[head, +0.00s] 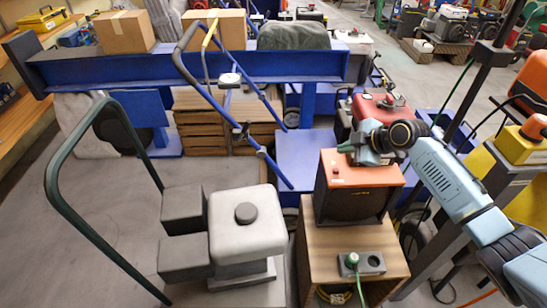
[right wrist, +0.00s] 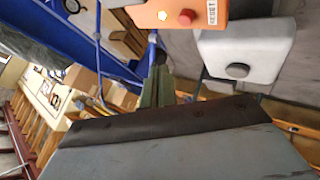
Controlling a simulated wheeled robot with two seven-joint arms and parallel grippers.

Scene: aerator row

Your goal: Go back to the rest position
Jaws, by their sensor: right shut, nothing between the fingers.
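My right gripper (head: 346,148) is at the end of the arm coming in from the right. Its green fingers are closed together with nothing between them; they also show in the right wrist view (right wrist: 156,88). In the head view the fingers appear over the far edge of the orange-topped box (head: 362,176); I cannot tell the exact gap. The right wrist view shows the box's orange top (right wrist: 210,12), with a red button (right wrist: 186,17), a lit yellow spot and a RESET label, clear of the fingers. My left gripper is not in view.
The box stands on a wooden cabinet (head: 345,240) holding a green-handled item (head: 352,261). A grey engine-like machine (head: 245,240) with a green tubular handle (head: 57,195) stands left. A blue beam (head: 180,68) with cardboard boxes lies behind. A dark post and yellow box (head: 513,147) are right.

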